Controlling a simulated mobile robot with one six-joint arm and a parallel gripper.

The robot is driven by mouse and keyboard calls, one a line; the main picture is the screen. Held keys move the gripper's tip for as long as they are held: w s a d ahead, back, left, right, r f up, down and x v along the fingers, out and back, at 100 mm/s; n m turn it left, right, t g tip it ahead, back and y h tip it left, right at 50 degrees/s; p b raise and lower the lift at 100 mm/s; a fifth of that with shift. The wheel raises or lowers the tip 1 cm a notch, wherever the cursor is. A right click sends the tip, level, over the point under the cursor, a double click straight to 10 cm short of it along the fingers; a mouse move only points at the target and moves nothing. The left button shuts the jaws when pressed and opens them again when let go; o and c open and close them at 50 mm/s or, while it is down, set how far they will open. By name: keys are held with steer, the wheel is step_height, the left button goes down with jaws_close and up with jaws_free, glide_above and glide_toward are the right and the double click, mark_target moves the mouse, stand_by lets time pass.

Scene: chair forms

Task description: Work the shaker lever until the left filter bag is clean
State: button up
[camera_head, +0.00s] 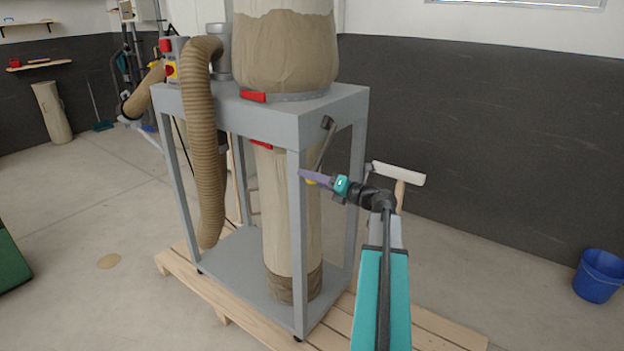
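A filter bag (285,55) stands on top of the grey metal frame (230,108). Its lower part is coated brown and its upper part is paler; its top is out of view. It is the only upper bag I see.
A long beige bag (285,220) hangs inside the frame. A ribbed hose (200,140) runs down its left side. The frame stands on a wooden pallet (250,325). A white bar (398,173) is right of my gripper. A blue bucket (598,277) stands far right, with clear floor between.

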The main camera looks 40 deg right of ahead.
steer(key=a+r, duration=0.1)
steer(key=a+r+p, duration=0.2)
steer(key=r, duration=0.1)
steer(key=shift+s+a, duration=0.1)
steer(key=shift+s, duration=0.25)
steer(key=shift+f, duration=0.15)
steer(key=shift+w+d+f+b, duration=0.25)
steer(key=shift+d+f+b, duration=0.65)
steer(key=shift+f, duration=0.15)
steer(key=shift+w+d+f+b, duration=0.2)
steer(key=shift+d+f+b, duration=0.65)
steer(key=shift+f, duration=0.2)
steer(key=shift+d, duration=0.1)
steer(key=d+f+b, duration=0.1)
steer(key=d, duration=0.1)
steer(key=w+d+f+b, duration=0.1)
steer(key=d+f, duration=0.1)
steer(key=shift+d, duration=0.3)
steer(key=shift+w, duration=0.1)
